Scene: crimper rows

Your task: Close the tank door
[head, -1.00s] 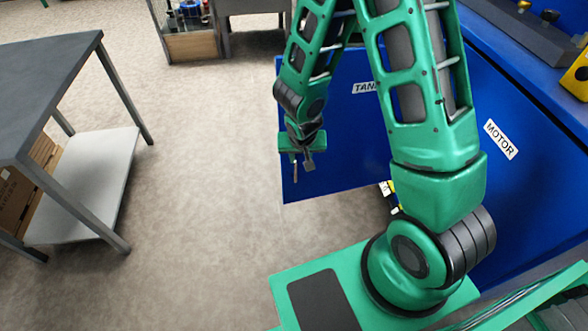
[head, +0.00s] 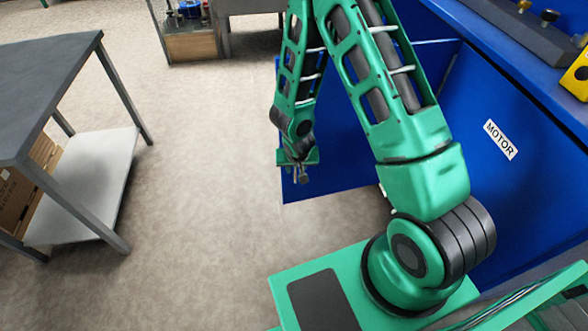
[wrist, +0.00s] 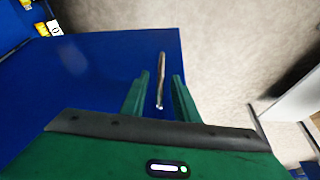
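The tank door is a blue panel (head: 340,172) that stands open, swung out from the blue cabinet; my arm covers part of it. It also fills the left of the wrist view (wrist: 85,85). A thin metal bar handle (wrist: 161,75) shows near the door's outer edge. My gripper (head: 303,180) is at that edge. In the wrist view my gripper's two green fingers (wrist: 162,97) are apart, one on each side of the handle's line, with gaps visible. I cannot tell whether the fingertips reach around the bar.
The blue cabinet front carries a MOTOR label (head: 501,140). Small yellow and white items (wrist: 48,29) show beyond the door in the wrist view. A grey workbench (head: 50,75) stands at the left. The floor between bench and door is clear.

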